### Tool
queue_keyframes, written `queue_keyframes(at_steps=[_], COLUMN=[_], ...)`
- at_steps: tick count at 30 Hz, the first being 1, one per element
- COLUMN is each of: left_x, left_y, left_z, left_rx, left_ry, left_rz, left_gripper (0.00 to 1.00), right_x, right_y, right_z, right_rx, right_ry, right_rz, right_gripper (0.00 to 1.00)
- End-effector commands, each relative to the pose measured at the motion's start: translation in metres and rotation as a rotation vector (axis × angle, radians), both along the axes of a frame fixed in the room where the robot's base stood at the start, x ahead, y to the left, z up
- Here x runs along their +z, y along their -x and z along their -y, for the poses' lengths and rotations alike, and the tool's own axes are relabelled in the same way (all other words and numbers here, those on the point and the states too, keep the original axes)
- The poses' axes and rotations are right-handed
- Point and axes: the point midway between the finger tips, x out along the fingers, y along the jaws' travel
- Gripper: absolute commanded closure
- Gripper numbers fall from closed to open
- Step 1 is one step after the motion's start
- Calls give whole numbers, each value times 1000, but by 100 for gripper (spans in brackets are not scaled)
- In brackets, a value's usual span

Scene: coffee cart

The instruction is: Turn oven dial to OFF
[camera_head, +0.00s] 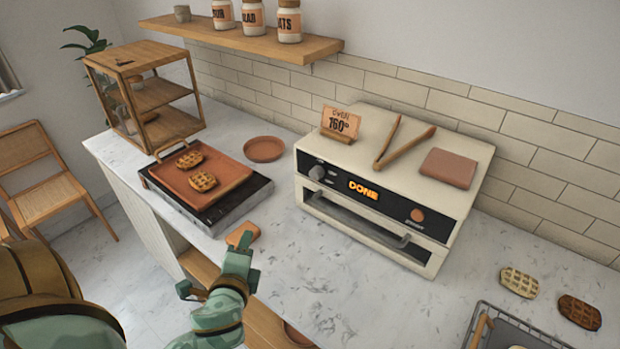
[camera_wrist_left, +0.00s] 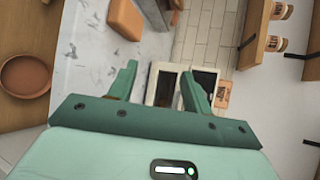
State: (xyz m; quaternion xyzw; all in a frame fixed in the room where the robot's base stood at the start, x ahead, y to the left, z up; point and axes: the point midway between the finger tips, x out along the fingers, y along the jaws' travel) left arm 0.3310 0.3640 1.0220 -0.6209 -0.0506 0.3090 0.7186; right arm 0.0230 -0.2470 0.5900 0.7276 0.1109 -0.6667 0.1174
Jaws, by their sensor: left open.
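The cream oven (camera_head: 385,185) stands on the counter against the tiled wall, its front facing me. A round grey dial (camera_head: 317,172) sits at the left of its dark panel, with an orange-brown button (camera_head: 417,214) at the right. My left gripper (camera_head: 214,266) is open and empty in front of the counter, left of and apart from the oven. In the left wrist view its fingers (camera_wrist_left: 157,82) are spread, with part of the oven (camera_wrist_left: 165,87) beyond them. The dial's marks are too small to read.
A griddle tray (camera_head: 222,176) with two waffles sits left of the oven. An orange-brown block (camera_head: 243,234) lies near the counter edge by my left gripper. Tongs (camera_head: 405,148) and a 160° sign (camera_head: 340,124) rest on the oven. A wire basket (camera_head: 510,335) is at lower right.

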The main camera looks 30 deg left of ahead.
Motion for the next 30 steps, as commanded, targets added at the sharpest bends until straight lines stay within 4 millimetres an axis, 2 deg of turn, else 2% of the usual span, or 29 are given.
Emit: queue_keyframes(at_steps=[3,6,9,12,15,20,23,30], left_x=[43,69,76,71,66,65,67,65], left_y=[-21,-35,-44,-47,-49,-63,-82,-145], left_z=[-9,-1,11,18,21,22,23,26], left_rx=[-178,-354,-512,-626,-692,-716,-714,-714], left_ry=[-418,-834,-1207,-1461,-1600,-1655,-1653,-1648], left_rz=[31,8,-55,-121,-165,-184,-182,-179], left_gripper=[50,50,50,50,50,50,50,50], right_x=[2,4,5,6,6,13,20,26], right_y=[-1,-1,-2,-2,-2,-4,-5,-6], right_z=[-4,-3,0,3,5,5,5,6], right_rx=[-1,0,1,1,-2,-2,-2,-2], right_ry=[-5,-4,1,4,6,7,7,8], right_rz=[3,3,3,4,4,8,10,11], right_gripper=[100,100,100,100,100,100,100,100])
